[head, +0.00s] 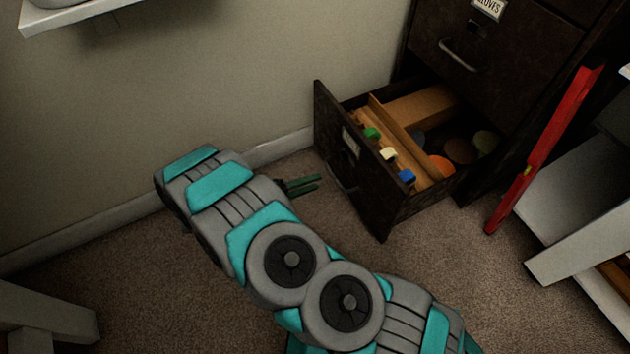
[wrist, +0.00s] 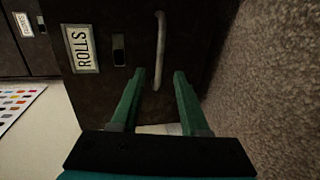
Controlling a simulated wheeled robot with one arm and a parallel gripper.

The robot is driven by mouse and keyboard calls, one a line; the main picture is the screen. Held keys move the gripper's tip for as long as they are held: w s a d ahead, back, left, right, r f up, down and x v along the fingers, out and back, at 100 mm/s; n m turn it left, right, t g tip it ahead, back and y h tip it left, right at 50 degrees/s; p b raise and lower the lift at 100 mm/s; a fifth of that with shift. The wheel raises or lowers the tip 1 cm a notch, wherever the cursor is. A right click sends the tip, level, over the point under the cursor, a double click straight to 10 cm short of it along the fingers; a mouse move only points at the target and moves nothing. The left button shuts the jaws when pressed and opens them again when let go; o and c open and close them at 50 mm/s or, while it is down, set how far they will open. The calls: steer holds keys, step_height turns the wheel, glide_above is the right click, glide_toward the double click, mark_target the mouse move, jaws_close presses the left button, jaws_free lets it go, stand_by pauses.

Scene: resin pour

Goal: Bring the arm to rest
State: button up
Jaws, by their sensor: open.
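My arm reaches across the middle of the head view, and its gripper (head: 303,184) is at the left of the open drawer (head: 350,165), low over the carpet. In the wrist view my gripper (wrist: 160,75) shows two green fingers, apart, with nothing held between them. They point at the dark drawer front, which carries a "ROLLS" label (wrist: 82,48) and a metal handle (wrist: 159,50). The handle appears just beyond the fingertips; I cannot tell whether they touch it.
The drawer stands open with coloured items and a wooden divider (head: 405,130) inside. A red level (head: 545,150) leans at the right beside a white shelf unit (head: 575,205). A wall (head: 230,70) runs behind my arm. Carpet (head: 470,290) is clear at the lower right.

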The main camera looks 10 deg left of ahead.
stand_by(0.4)
steer(key=w+a+r+m+y+p, duration=0.2)
steer(key=w+a+r+y+p, duration=0.2)
steer(key=w+a+r+y, duration=0.85)
step_height(320, 180, up, 18)
steer(key=s+g+y+p, duration=0.1)
steer(key=g+y+p, duration=0.15)
steer(key=y, duration=0.35)
steer(key=s+d+r+g+p, duration=0.3)
steer(key=s+d+r, duration=0.5)
steer(key=s+d, duration=0.4)
steer(key=s+d+r+m+g+h+p, duration=0.1)
steer(key=s+d+m+g+h, duration=0.1)
steer(key=s+d, duration=1)
steer(key=s+d+r+m+g+h+p, duration=0.1)
steer(key=s+d+m+g+h, duration=0.2)
steer(key=s+d, duration=0.9)
steer(key=s+h, duration=0.1)
steer(key=s, duration=0.1)
steer(key=shift+s+r, duration=0.35)
steer(key=shift+r, duration=0.05)
